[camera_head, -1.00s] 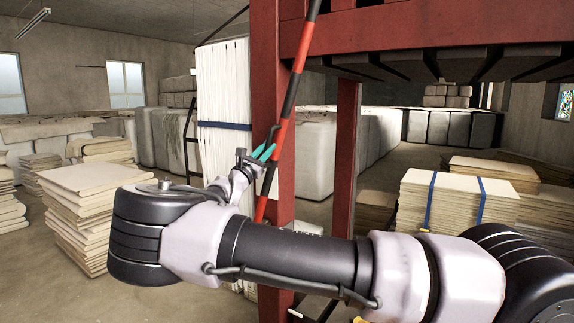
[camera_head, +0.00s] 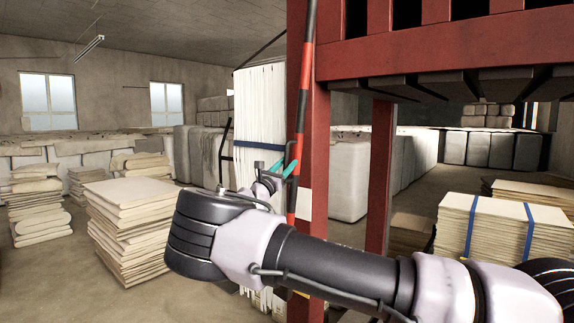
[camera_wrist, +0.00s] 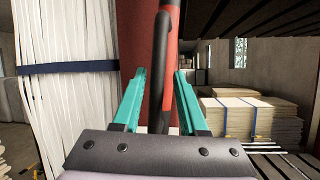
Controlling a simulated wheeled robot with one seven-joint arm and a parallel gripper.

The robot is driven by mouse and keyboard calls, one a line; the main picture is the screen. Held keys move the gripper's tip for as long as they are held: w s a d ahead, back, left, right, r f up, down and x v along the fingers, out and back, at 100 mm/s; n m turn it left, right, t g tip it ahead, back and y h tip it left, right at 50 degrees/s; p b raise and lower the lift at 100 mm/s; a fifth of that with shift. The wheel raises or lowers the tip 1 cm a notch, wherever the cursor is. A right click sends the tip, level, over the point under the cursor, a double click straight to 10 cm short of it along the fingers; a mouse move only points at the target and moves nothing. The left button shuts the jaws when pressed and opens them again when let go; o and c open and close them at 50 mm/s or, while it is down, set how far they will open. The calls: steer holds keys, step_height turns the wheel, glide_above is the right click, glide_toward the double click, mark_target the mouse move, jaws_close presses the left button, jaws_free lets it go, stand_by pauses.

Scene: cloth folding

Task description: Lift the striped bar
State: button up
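The striped bar (camera_head: 302,100), red and black, stands nearly upright in front of a red post (camera_head: 315,130) in the head view. A dark handle with a curved top (camera_wrist: 165,60) shows on it in the wrist view. My gripper (camera_head: 283,168) is at the bar's handle, with teal fingers. In the wrist view my gripper (camera_wrist: 160,75) has its fingers apart, one on each side of the dark handle, with gaps showing. Whether a finger touches it cannot be told. The bar's lower end is hidden behind my arm.
A tall white strapped bundle (camera_head: 260,110) stands close left of the post. A red overhead frame (camera_head: 440,40) spans the upper right. Stacks of folded cloth stand left (camera_head: 130,225) and right (camera_head: 485,230). Open floor (camera_head: 60,285) shows at the lower left.

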steer(key=shift+r, duration=0.15)
stand_by(0.3)
steer(key=v, duration=1)
steer(key=shift+s+a+f, duration=0.2)
steer(key=shift+s+f, duration=0.05)
steer(key=shift+s, duration=0.05)
